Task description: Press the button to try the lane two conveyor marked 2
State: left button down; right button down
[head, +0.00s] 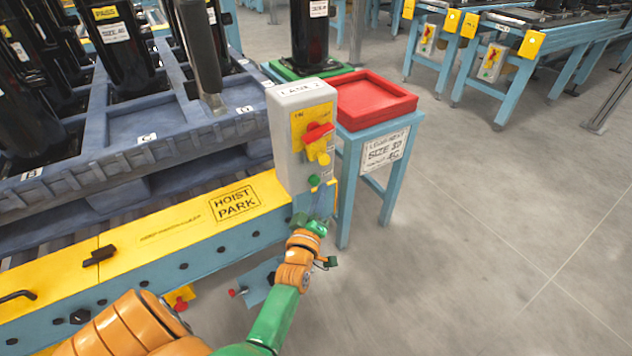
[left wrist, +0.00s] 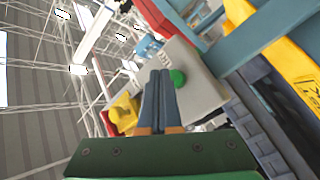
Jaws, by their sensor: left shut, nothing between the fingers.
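The grey LANE 2 control box (head: 303,118) stands at the end of the yellow beam. Its front has a red switch handle (head: 317,133) on a yellow plate, a yellow knob below it, and a green button (head: 314,181) lowest. My left gripper (head: 322,202) is just below the green button, its fingers pointing up along the box. In the left wrist view the fingers (left wrist: 160,74) are shut and empty, and the green button (left wrist: 178,77) appears just right of their tips. Contact cannot be told. The red and yellow switch (left wrist: 122,115) shows at left. My right gripper is out of view.
A yellow beam marked HOIST PARK (head: 160,232) runs left of the box, before a blue pallet (head: 150,150) holding black compressors. A blue stand with a red tray (head: 372,100) is close on the right. Open grey floor lies further right.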

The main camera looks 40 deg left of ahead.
pick_arm(q)
jog(key=shift+a, duration=0.1)
jog(key=shift+w+a, duration=0.2)
jog(key=shift+a, duration=0.1)
jog(key=shift+w+a, duration=0.2)
jog(key=shift+a, duration=0.25)
dwell(0.6)
jog(key=shift+d+r, duration=0.1)
jog(key=shift+s+d, duration=0.4)
jog(key=shift+d, duration=0.35)
jog(key=shift+p, duration=0.3)
jog(key=shift+s+d+p, duration=0.25)
jog(key=shift+s+d, duration=0.05)
jog(key=shift+d, duration=0.45)
jog(key=shift+s+d+p, duration=0.25)
jog(key=shift+s+d, duration=0.1)
jog(key=shift+d, duration=0.45)
jog(key=shift+s+d+p, duration=0.25)
jog(key=shift+s+d, duration=0.05)
jog(key=shift+d, duration=0.45)
